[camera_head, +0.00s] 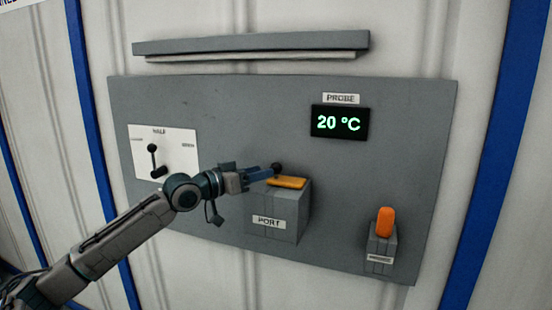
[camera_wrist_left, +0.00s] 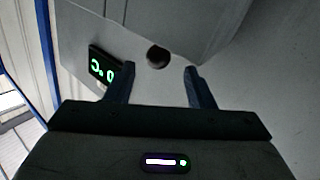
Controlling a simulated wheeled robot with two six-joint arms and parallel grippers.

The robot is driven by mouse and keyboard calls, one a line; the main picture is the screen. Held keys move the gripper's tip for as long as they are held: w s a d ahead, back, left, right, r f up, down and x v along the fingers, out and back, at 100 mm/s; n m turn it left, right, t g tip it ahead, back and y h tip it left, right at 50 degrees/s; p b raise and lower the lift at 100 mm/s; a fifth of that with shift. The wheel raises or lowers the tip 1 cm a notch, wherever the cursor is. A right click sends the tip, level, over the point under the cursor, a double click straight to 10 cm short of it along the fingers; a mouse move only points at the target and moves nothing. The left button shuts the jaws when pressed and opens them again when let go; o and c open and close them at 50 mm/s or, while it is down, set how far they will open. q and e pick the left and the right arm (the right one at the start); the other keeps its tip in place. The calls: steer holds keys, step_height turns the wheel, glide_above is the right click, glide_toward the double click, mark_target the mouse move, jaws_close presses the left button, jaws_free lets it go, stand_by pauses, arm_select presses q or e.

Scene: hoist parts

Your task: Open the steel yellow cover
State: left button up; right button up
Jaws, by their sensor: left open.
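The yellow cover (camera_head: 288,183) lies flat on top of the grey box labelled PORT (camera_head: 270,225). A dark round knob (camera_head: 277,167) shows at the cover's back edge. My left gripper (camera_head: 270,172) reaches in from the left, its blue fingers level with the knob and just above the cover's left end. In the left wrist view the fingers are apart (camera_wrist_left: 160,75) and the round knob (camera_wrist_left: 158,57) appears between and just beyond their tips. I cannot tell whether a finger touches it. The yellow face is not visible in the wrist view. My right gripper is not in view.
The grey wall panel (camera_head: 220,110) carries a lever on a white plate (camera_head: 165,165) at left and a PROBE display (camera_head: 340,123) reading 20 °C. An orange-handled part (camera_head: 386,222) stands at lower right. A grey ledge (camera_head: 250,43) juts out above the panel.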

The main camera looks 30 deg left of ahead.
mark_target(276, 168)
arm_select(q)
steer(key=shift+w+d+r+p, duration=0.2)
steer(key=shift+w+r+p, duration=0.1)
steer(key=shift+p, duration=0.1)
steer(key=shift+p+x, duration=0.75)
steer(key=shift+x, duration=0.3)
steer(key=shift+f+p+x, duration=0.15)
steer(key=shift+p+x, duration=0.15)
steer(key=shift+x, duration=0.5)
steer(key=shift+f+p+x, duration=0.1)
steer(key=shift+p+x, duration=0.2)
steer(key=shift+x, duration=0.45)
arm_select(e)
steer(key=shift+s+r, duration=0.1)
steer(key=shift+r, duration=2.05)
arm_select(q)
jaws_close()
